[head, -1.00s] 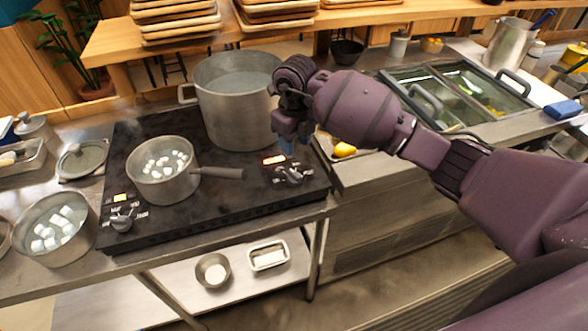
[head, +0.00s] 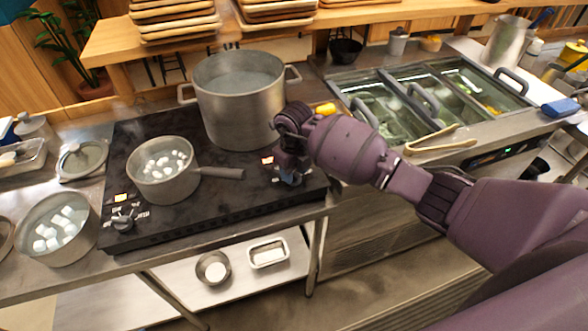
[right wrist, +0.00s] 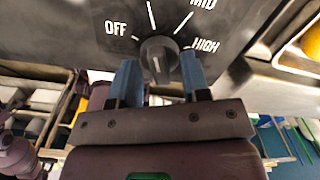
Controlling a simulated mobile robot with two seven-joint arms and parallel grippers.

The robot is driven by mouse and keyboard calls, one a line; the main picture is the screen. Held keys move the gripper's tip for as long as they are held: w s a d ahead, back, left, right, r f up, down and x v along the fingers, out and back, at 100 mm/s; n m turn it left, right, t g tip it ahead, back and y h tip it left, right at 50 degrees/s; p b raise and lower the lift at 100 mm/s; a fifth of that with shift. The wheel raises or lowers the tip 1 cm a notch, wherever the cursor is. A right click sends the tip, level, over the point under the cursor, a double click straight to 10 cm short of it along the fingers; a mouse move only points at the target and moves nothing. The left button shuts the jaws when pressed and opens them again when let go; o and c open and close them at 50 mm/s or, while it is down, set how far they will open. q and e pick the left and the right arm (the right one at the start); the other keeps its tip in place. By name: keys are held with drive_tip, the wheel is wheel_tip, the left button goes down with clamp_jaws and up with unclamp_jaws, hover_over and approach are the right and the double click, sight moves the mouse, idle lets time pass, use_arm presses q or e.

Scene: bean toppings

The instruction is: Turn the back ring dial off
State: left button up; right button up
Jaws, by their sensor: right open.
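The black cooktop (head: 215,208) has two dials on its front edge. The right-hand dial is mostly hidden by my right gripper (head: 288,178) in the head view. In the right wrist view this dial (right wrist: 158,54) is dark grey, between OFF at left and HIGH at right, with MID above. The blue fingers of my right gripper (right wrist: 160,70) are open, one on each side of the dial; I cannot tell whether they touch it. The left-hand dial (head: 122,221) is clear of my gripper. My left gripper is out of view.
A big pot (head: 238,110) stands at the cooktop's back, close to my right gripper. A saucepan (head: 163,185) with white cubes sits in front, its handle pointing toward the gripper. Tongs (head: 440,143) lie on the counter by the food bins at right.

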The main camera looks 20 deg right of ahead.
clamp_jaws()
drive_tip(key=shift+f+n+b, duration=0.1)
drive_tip(key=shift+n+b, duration=0.7)
drive_tip(key=shift+n, duration=0.1)
drive_tip(key=n+b, duration=0.3)
drive_tip(key=n, duration=0.1)
drive_tip(key=shift+n+b, duration=1.15)
drive_tip(key=shift+n, duration=0.55)
